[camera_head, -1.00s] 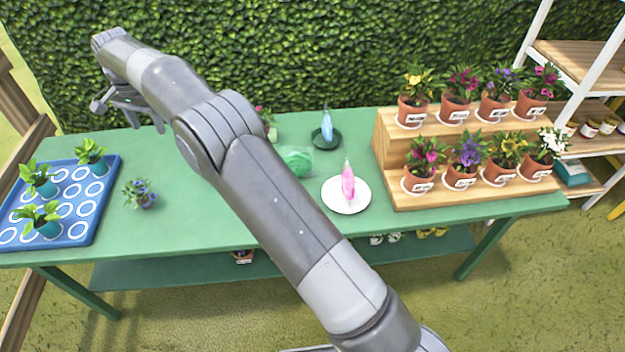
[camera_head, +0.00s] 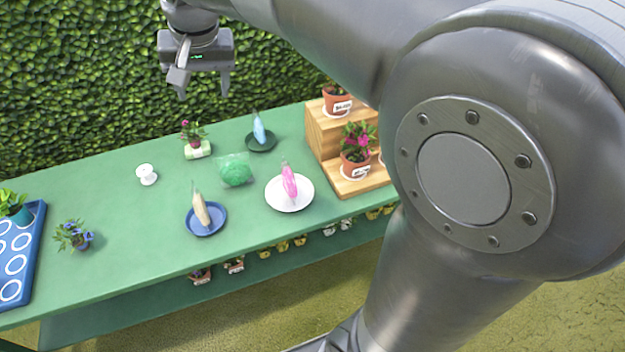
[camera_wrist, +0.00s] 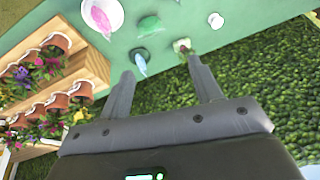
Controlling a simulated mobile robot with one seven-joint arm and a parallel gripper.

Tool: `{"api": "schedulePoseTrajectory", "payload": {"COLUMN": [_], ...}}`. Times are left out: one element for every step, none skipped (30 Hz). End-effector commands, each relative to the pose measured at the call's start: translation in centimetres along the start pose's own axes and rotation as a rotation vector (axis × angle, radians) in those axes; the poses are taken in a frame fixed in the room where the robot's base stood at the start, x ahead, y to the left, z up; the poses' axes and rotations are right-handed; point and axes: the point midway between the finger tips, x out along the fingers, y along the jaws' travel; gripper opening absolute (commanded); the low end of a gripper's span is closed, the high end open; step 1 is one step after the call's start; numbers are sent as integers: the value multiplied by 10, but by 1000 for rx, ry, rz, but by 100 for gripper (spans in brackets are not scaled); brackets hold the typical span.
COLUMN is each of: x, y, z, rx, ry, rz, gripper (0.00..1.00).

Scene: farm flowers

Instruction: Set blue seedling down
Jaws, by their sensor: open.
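The blue seedling (camera_head: 73,235), a small plant with blue-violet flowers, stands on the green table at the left, just right of the blue tray (camera_head: 27,262). My gripper (camera_head: 204,88) is open and empty, raised above the back of the table near the hedge, well apart from the seedling. In the wrist view its two fingers (camera_wrist: 165,88) are spread with nothing held between them. The seedling does not show in the wrist view.
Dishes with a pale blue (camera_head: 259,130), a pink (camera_head: 290,181) and a tan (camera_head: 201,210) item stand on the table (camera_head: 120,255). A green bag (camera_head: 235,171), a white spool (camera_head: 146,174) and a pink-flowered plant (camera_head: 195,140) are nearby. A wooden stepped stand (camera_head: 322,135) is right.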

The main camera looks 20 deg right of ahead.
Motion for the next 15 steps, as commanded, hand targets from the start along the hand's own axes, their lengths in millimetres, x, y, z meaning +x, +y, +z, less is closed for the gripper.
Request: {"api": "schedulePoseTrajectory", "payload": {"x": [-8,-11,-14,-16,-17,-19,-20,-20,-20,-20,-19,-18,-16,-14,-11], "y": [18,27,38,47,55,66,74,82,92,98,106,114,120,126,133], "z": [15,23,34,43,52,64,73,82,95,105,115,128,137,147,158], "rx": [-6,-13,-23,-29,-37,-46,-53,-61,-69,-77,-84,-94,-101,-108,-117], "ry": [18,26,37,46,54,66,75,83,94,103,111,122,130,137,146], "rz": [1,3,5,7,9,12,15,18,22,25,29,35,39,43,48], "gripper": [59,59,59,59,59,59,59,59,59,59,59,59,59,59,59]}}
